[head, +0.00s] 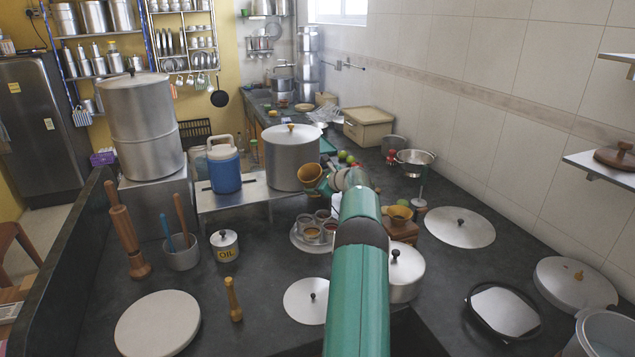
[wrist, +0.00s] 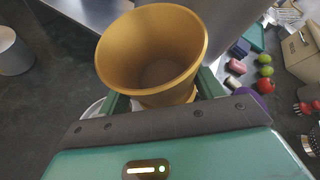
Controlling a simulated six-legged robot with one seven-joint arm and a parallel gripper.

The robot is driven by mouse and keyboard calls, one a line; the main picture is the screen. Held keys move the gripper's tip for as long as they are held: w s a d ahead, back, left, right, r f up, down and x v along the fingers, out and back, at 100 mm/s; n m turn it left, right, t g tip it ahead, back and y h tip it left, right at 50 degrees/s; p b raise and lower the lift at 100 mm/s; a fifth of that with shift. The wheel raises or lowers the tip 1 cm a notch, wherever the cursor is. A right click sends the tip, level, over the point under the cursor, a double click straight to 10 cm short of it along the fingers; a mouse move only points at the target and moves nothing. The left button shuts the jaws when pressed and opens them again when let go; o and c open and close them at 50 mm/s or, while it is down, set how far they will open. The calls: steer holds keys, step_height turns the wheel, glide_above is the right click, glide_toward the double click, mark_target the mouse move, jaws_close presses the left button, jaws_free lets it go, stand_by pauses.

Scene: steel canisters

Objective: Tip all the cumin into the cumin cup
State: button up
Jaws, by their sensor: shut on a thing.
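A golden-brown flared cup (head: 311,177) is held up by my gripper (head: 329,179), above and behind the spice tray. In the wrist view the cup (wrist: 150,55) sits between my green gripper fingers (wrist: 163,95), its wide mouth facing the camera. Its inside looks plain and dull brown at the bottom; I cannot tell whether cumin is in it. A round steel tray (head: 298,243) on the counter holds several small steel cups. A front cup (head: 312,233) shows tan-brown contents, and one beside it (head: 329,228) looks reddish. I cannot tell which is the cumin cup.
A big lidded pot (head: 291,155) and a blue jug (head: 224,168) stand on the raised stand behind. A flat lid (head: 306,300) lies in front of the tray. An oil tin (head: 225,245) stands left.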

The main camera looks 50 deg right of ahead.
steer(key=shift+w+d+f+n+h, duration=0.15)
steer(key=shift+f+n+h, duration=0.1)
steer(key=shift+f, duration=0.15)
steer(key=shift+d+f+n+h, duration=0.15)
steer(key=shift+f+h, duration=0.1)
steer(key=shift+f, duration=0.2)
steer(key=shift+d+f+n+h, duration=0.2)
steer(key=shift+f+n+h, duration=0.2)
steer(key=shift+f+n, duration=0.15)
steer(key=shift+f+n+t+h, duration=0.15)
steer(key=shift+n+t+h, duration=0.15)
steer(key=shift+n, duration=0.05)
steer(key=shift+f+n, duration=0.3)
steer(key=shift+f, duration=0.2)
steer(key=shift+d, duration=0.1)
steer(key=shift+f+n+t+h, duration=0.2)
steer(key=shift+n+t+h, duration=0.3)
steer(key=shift+n+h, duration=0.5)
stand_by(1.6)
